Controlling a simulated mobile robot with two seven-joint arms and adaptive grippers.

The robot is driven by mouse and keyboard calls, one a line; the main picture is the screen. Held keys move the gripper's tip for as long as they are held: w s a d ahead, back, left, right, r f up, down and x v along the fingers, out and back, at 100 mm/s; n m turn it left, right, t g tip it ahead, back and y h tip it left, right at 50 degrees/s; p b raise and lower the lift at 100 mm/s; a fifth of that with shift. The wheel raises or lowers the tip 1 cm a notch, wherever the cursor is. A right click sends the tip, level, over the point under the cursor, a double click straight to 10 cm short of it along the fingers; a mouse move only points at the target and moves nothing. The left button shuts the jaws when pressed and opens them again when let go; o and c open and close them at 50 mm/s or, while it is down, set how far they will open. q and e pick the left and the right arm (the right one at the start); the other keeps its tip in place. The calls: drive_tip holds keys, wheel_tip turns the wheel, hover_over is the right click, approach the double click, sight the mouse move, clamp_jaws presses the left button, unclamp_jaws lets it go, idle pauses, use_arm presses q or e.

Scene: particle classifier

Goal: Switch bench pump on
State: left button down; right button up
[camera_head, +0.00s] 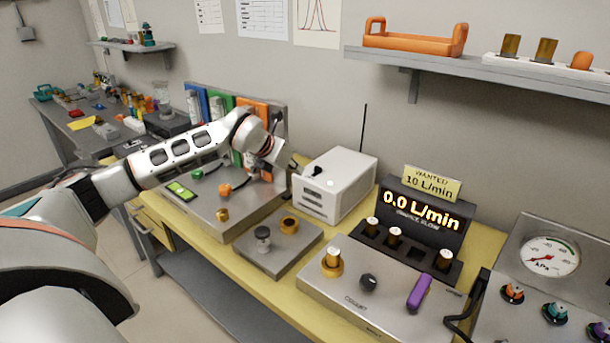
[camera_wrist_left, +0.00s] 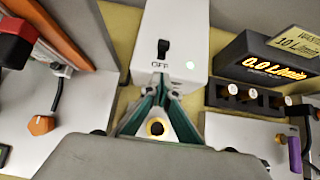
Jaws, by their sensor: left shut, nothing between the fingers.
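The bench pump is a white box (camera_head: 335,185) in the middle of the bench, with slots in its front face. In the left wrist view the white box (camera_wrist_left: 170,30) carries a black switch (camera_wrist_left: 162,48) above the printed word OFF. A small pale light sits to the right of the switch. My left gripper (camera_head: 283,165) is beside the box's left end in the head view. In the left wrist view its green-sided fingers (camera_wrist_left: 162,84) are shut and empty, with tips just below the OFF label. I cannot tell whether they touch the box. My right gripper is not in view.
A steel panel (camera_head: 205,212) with a green switch and orange knob lies left. A small steel plate (camera_head: 270,262) with brass fittings is in front. A black display (camera_head: 422,215) reading 0.0 L/min stands right. A gauge panel (camera_head: 535,285) is far right. A thin black rod rises behind the box.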

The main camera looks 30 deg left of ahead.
use_arm(q)
drive_tip(key=shift+v, duration=2.65)
drive_tip(key=shift+s, duration=0.1)
